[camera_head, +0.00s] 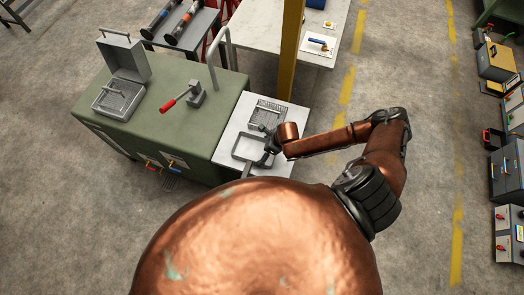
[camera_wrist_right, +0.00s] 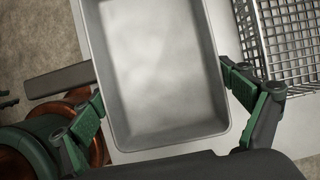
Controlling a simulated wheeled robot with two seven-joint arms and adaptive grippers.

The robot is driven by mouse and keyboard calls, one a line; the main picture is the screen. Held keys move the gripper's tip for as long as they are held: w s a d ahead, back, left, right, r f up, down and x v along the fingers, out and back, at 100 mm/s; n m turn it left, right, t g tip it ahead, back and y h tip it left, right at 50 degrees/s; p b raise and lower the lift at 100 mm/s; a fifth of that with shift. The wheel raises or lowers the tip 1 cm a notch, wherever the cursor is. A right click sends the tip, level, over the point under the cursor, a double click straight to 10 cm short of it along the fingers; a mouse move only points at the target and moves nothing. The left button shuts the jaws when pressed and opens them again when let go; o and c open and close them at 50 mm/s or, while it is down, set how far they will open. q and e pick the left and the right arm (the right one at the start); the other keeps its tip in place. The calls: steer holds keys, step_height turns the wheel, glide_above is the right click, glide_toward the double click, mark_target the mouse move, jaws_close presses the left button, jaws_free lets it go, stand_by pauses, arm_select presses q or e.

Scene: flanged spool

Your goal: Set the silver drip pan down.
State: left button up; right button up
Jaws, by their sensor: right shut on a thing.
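The silver drip pan (camera_head: 250,147) is a shallow rectangular tray with a raised rim, over the pale side table (camera_head: 228,146) beside the green bench. It is empty and fills the middle of the right wrist view (camera_wrist_right: 160,70). My right gripper (camera_head: 268,158) is at the pan's near right side in the head view. In the right wrist view its green-padded fingers (camera_wrist_right: 165,100) stand on either side of the pan, shut on it. I cannot tell whether the pan's underside touches the table. My left gripper is not in view.
A wire basket (camera_head: 267,112) lies on the table right behind the pan; it also shows in the right wrist view (camera_wrist_right: 285,40). A yellow post (camera_head: 291,50) rises behind the table. The green bench (camera_head: 160,110) carries an open grey box (camera_head: 121,80) and a red-handled tool (camera_head: 183,98).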

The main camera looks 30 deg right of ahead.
steer(key=shift+f, duration=0.15)
steer(key=o, duration=1.5)
steer(key=v, duration=1.2)
